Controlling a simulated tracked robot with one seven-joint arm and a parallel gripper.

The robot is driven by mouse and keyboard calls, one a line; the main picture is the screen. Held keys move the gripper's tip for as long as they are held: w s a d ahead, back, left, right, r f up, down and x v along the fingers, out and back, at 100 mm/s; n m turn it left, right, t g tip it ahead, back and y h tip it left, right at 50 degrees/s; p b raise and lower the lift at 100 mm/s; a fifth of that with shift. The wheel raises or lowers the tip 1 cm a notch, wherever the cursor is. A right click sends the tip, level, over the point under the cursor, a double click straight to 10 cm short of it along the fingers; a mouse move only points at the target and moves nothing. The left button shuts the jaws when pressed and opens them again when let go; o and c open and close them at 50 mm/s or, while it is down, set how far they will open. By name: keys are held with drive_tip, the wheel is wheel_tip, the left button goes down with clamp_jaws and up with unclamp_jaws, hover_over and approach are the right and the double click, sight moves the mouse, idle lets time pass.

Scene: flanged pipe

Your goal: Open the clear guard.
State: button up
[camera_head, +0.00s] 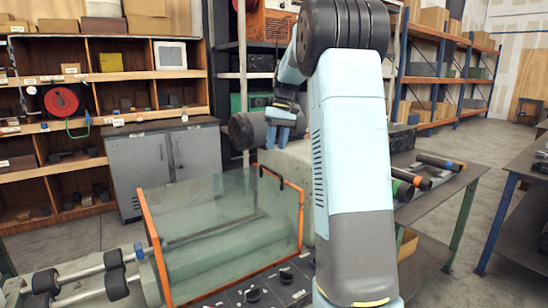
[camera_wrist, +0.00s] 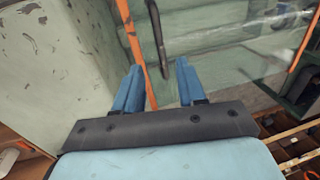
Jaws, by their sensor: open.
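The clear guard (camera_head: 215,230) is a see-through cover with orange edge strips, standing over a grey-green machine bed. Its black bar handle (camera_head: 281,178) is at the top right corner near the orange edge. In the wrist view the handle (camera_wrist: 158,42) runs up from just beyond the fingertips, beside the orange strip (camera_wrist: 131,45), with the clear panel to its right. My gripper (camera_wrist: 159,66) is open, with its two blue fingers apart and nothing between them; the handle lines up with the gap. In the head view my gripper (camera_head: 285,117) is above and behind the guard, partly behind my arm.
Rollers on rods (camera_head: 85,278) stick out at the machine's left. Dark control knobs (camera_head: 255,293) sit on its front. A grey-green machine housing (camera_wrist: 55,70) stands left of the guard in the wrist view. A bench with pipes (camera_head: 430,180) is at right; a grey cabinet (camera_head: 165,160) is behind.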

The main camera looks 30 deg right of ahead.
drive_tip(key=r, duration=0.2)
drive_tip(key=d+r, duration=0.1)
drive_tip(key=r, duration=0.2)
drive_tip(key=shift+d+r, duration=0.15)
drive_tip(key=shift+r, duration=0.1)
drive_tip(key=s+a+r+t+h, duration=0.2)
drive_tip(key=s+a+t, duration=0.1)
drive_tip(key=s+a, duration=1.2)
drive_tip(key=s+a+f+t, duration=0.1)
drive_tip(key=s+f, duration=0.2)
drive_tip(key=s, duration=0.3)
drive_tip(key=s+a+f+m+t, duration=0.1)
drive_tip(key=s+f, duration=0.2)
drive_tip(key=s, duration=0.4)
drive_tip(key=s+a+f+t, duration=0.1)
drive_tip(key=s+f, duration=0.2)
drive_tip(key=s, duration=0.4)
drive_tip(key=shift+a+f, duration=0.25)
drive_tip(key=shift+a, duration=0.15)
